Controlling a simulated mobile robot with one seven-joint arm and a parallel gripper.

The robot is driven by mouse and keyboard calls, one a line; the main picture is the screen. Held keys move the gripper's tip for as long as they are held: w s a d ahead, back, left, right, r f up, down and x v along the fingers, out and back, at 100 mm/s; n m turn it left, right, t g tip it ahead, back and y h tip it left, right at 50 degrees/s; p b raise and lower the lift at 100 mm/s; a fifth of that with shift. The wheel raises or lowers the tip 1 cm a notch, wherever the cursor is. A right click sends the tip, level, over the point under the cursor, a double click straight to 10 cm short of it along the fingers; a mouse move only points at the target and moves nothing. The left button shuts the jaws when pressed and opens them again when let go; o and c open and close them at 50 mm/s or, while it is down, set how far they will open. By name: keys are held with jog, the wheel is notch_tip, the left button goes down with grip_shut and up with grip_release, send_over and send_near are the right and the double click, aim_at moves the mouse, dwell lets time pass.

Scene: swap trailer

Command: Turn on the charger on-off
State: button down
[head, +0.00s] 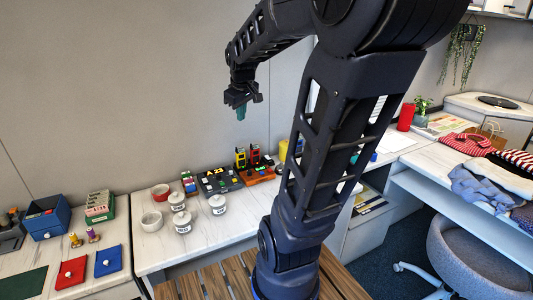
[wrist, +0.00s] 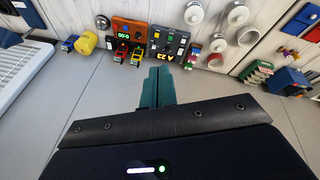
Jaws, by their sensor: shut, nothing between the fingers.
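An orange unit with a lit green display (wrist: 128,27), which looks like the charger, lies on the white worktop in the wrist view. My gripper (head: 241,112) is high above the worktop, well apart from the unit. Its teal fingers (wrist: 158,84) are shut and empty.
A dark case (head: 219,181) with coloured pieces adjoins the orange unit. Several white lidded jars (head: 183,220) stand to its left. A yellow cup (wrist: 87,42) is beside the unit in the wrist view. Open air lies between my gripper and the worktop.

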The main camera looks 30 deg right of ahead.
jog(key=w+d+f+n, duration=0.1)
jog(key=w+d+n, duration=0.15)
jog(key=w, duration=0.35)
jog(key=w+d+f+n, duration=0.1)
jog(key=w+d+f, duration=0.15)
jog(key=w, duration=0.35)
jog(key=n+g, duration=0.2)
jog(key=n, duration=0.8)
send_over(267, 156)
jog(key=s, duration=0.3)
notch_tip(267, 156, down, 25)
jog(key=shift+y, duration=0.4)
jog(key=w+f, duration=0.1)
jog(key=f, duration=0.3)
jog(key=w+f, duration=0.1)
jog(key=f, duration=0.7)
jog(key=shift+w+f, duration=0.35)
jog(key=shift+w, duration=0.05)
